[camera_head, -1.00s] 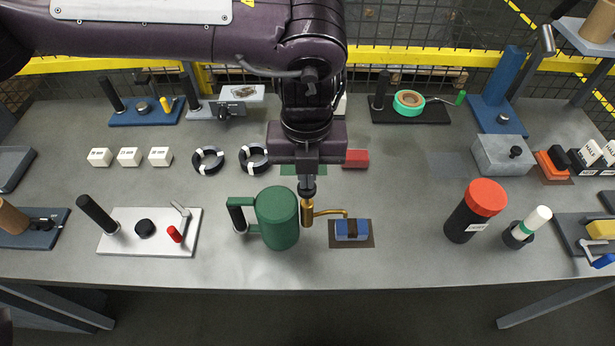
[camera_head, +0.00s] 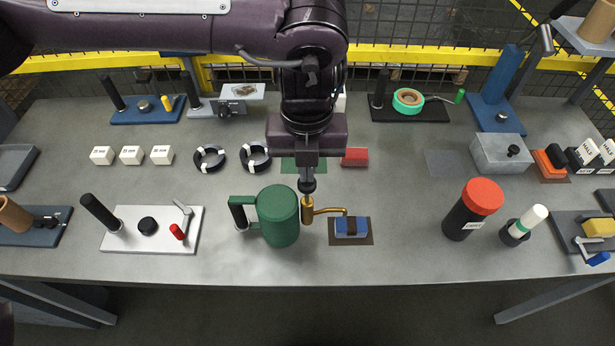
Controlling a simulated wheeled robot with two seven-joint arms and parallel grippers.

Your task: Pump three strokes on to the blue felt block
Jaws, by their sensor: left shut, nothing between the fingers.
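The green pump can (camera_head: 278,216) stands upright near the front middle of the bench, its handle to the left. Its brass pump (camera_head: 307,208) is on the can's right side, with a dark knob (camera_head: 307,187) on top. The brass spout reaches right, ending over or close to the blue felt block (camera_head: 344,228). The block has a dark band across it and lies on a brown pad (camera_head: 365,237). My left gripper (camera_head: 308,173) is shut and empty, pointing down just above the knob; contact is unclear. My right gripper is not in view.
A red block (camera_head: 355,157) and a green patch (camera_head: 290,166) lie behind the pump. A white plate with a lever (camera_head: 150,245) is at left. A black canister with an orange lid (camera_head: 480,198) stands at right. The bench between block and canister is clear.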

